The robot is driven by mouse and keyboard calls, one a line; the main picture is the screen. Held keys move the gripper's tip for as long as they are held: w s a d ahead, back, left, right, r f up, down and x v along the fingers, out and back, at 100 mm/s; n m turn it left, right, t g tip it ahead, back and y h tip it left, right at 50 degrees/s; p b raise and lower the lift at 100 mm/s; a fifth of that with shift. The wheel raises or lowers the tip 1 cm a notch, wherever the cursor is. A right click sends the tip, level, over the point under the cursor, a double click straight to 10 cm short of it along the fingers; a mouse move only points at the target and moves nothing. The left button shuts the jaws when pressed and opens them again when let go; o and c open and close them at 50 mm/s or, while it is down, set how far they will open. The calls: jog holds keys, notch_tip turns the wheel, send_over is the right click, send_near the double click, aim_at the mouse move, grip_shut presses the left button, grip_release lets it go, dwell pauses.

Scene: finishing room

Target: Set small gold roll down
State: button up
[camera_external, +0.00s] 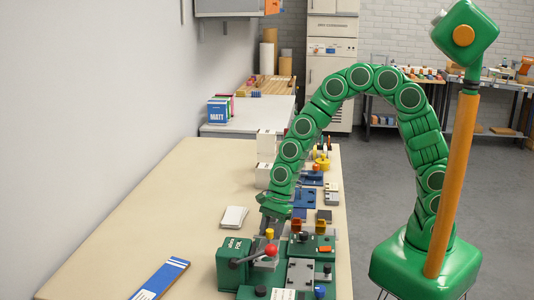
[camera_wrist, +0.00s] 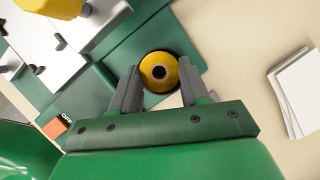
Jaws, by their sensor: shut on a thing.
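The small gold roll (camera_wrist: 172,80) is a short yellow cylinder with a dark centre hole, seen end-on between my fingers in the wrist view. My gripper (camera_wrist: 160,82) is shut on it, one dark finger on each side. In the external view my gripper (camera_external: 267,221) points down just behind the green machine with the red knob (camera_external: 271,250), and a little of the roll's yellow (camera_external: 270,233) shows below the fingers. Green machine surface (camera_wrist: 118,62) lies around the roll in the wrist view. I cannot tell whether the roll touches it.
A stack of white cards (camera_external: 233,217) lies on the beige bench (camera_external: 150,215) to the left. A blue-and-white strip (camera_external: 161,279) lies at the front. Machine parts and coloured items line the bench's right side. The bench's left part is mostly clear.

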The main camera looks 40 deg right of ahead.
jog(key=shift+r, duration=0.1)
jog(key=shift+r, duration=0.65)
jog(key=s+d+r, duration=0.9)
jog(key=d+r, duration=0.1)
jog(key=r, duration=0.2)
jog(key=w+a+f+y, duration=0.1)
jog(key=w+a+f, duration=0.1)
jog(key=w+a, duration=0.9)
jog(key=w+a+f, duration=0.2)
jog(key=w+f, duration=0.1)
jog(key=w+a+f, duration=0.2)
jog(key=w+a, duration=0.1)
jog(key=w, duration=0.1)
jog(key=w+a+f, duration=0.2)
jog(key=w+f, duration=0.1)
jog(key=shift+w+a+f, duration=0.15)
jog(key=shift+w+f, duration=0.05)
jog(key=shift+f, duration=0.1)
jog(key=shift+w+a+f, duration=0.2)
jog(key=shift+f, duration=1.75)
